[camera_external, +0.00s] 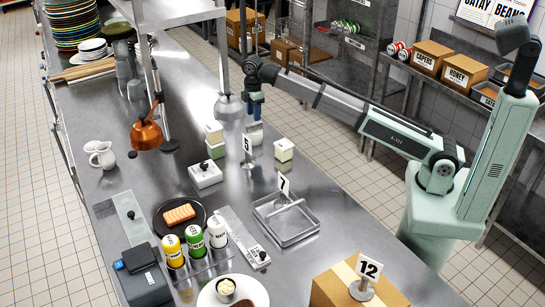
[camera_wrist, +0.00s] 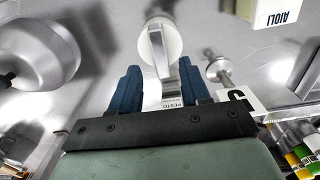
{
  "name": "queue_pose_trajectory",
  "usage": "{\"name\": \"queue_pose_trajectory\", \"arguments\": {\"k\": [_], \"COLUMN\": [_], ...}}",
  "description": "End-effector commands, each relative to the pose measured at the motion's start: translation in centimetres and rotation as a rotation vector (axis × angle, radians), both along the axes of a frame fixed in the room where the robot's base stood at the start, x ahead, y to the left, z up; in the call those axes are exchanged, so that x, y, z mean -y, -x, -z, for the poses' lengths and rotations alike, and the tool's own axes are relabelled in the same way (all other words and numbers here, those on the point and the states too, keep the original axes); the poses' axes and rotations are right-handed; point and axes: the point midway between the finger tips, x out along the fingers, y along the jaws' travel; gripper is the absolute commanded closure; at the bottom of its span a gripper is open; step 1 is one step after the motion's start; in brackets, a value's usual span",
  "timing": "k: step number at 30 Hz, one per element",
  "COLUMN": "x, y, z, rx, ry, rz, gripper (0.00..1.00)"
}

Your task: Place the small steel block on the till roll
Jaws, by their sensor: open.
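My gripper (camera_external: 254,98) hangs over the counter with its fingers pointing down. In the wrist view its two blue fingers (camera_wrist: 160,84) are apart. A narrow grey steel piece, seemingly the small steel block (camera_wrist: 168,72), shows between them, in line with a white round thing that looks like the till roll (camera_wrist: 172,42). In the external view this white roll (camera_external: 255,136) stands upright below my gripper, partly behind the number 6 sign. I cannot tell whether the block touches the roll. The block is not distinct in the external view.
The number 6 sign (camera_external: 247,147) stands close by the roll. A cream tub (camera_external: 284,150) is to the right, other tubs (camera_external: 215,150) to the left. Heat lamps (camera_external: 229,107) hang nearby. A steel tray (camera_external: 288,222) lies nearer the front.

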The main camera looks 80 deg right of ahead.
Motion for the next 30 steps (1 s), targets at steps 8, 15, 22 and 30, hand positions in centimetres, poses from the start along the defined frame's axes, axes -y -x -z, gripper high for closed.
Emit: {"name": "queue_pose_trajectory", "arguments": {"k": [8,15,22,30], "x": [0.0,0.0,0.0,0.9], "y": [-0.2,-0.1,0.0,0.0], "z": [-5.0,-7.0,-7.3,-6.5], "rx": [0.001,-0.001,-0.001,0.006], "ry": [0.001,0.001,0.000,0.008], "rz": [-0.001,-0.001,-0.001,0.012], "gripper": [0.54,0.54,0.54,0.54]}}
